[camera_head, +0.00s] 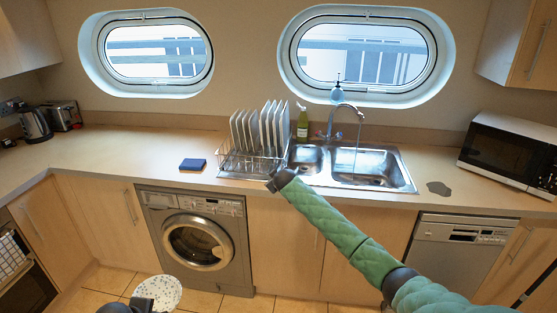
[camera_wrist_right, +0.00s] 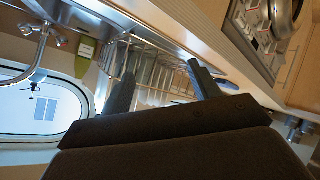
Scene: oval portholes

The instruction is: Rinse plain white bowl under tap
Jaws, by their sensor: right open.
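I cannot make out a plain white bowl in either view. The tap (camera_head: 346,108) arches over the sink (camera_head: 370,168), with a thin stream of water falling into the right basin. My right gripper (camera_head: 274,182) is at the front edge of the dish rack (camera_head: 238,166). In the right wrist view my right gripper (camera_wrist_right: 162,88) is open, its fingers apart and nothing between them, with the rack's wires beyond. A dark part, perhaps my left gripper (camera_head: 142,303), shows at the bottom edge beside a round white speckled thing (camera_head: 160,291); whether it holds this is unclear.
Several white plates (camera_head: 266,127) stand upright in the rack. A blue sponge (camera_head: 192,165) lies left of the rack. A microwave (camera_head: 510,148) stands at right. The left counter is mostly clear.

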